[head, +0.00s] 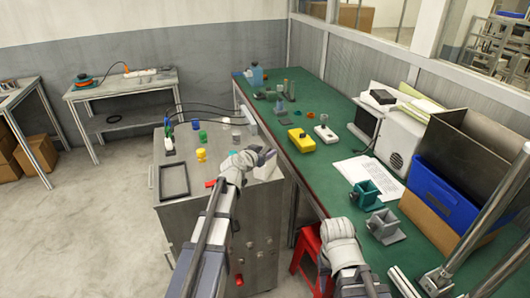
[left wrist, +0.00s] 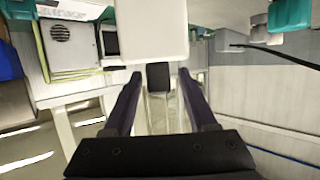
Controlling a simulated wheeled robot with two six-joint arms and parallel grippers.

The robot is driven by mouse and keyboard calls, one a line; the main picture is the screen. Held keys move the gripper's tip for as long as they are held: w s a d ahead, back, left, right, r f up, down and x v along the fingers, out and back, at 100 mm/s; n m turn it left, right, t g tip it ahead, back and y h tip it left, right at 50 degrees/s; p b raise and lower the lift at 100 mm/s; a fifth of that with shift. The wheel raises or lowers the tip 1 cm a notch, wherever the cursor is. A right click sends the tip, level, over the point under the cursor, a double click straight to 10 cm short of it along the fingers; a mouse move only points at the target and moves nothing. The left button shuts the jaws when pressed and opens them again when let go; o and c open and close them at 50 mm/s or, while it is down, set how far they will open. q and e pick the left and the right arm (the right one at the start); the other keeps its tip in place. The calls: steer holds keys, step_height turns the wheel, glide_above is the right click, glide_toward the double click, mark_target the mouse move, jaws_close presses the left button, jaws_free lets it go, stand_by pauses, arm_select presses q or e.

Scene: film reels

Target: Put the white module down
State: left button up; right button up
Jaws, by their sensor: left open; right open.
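The white module (head: 325,134) lies on the green bench top (head: 340,155), just right of a similar yellow module (head: 301,140). My left gripper (head: 267,156) is open, left of both modules and apart from them, over the right part of the grey cabinet top. A pale white patch (head: 267,173) shows below its fingers.
The grey cabinet (head: 225,225) carries a black frame (head: 174,181) and several small coloured parts. Papers (head: 363,178), teal and grey holders (head: 364,195), and a blue bin (head: 445,190) occupy the bench. A red stool (head: 306,248) stands between cabinet and bench.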

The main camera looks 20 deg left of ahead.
arm_select(q)
steer(key=shift+r, duration=0.15)
steer(key=shift+s+r+p, duration=0.2)
steer(key=shift+s+p, duration=0.15)
steer(key=p+v, duration=0.3)
steer(key=v, duration=0.8)
steer(key=shift+s+p, duration=0.15)
steer(key=shift+p, duration=0.2)
steer(key=shift+a, duration=0.1)
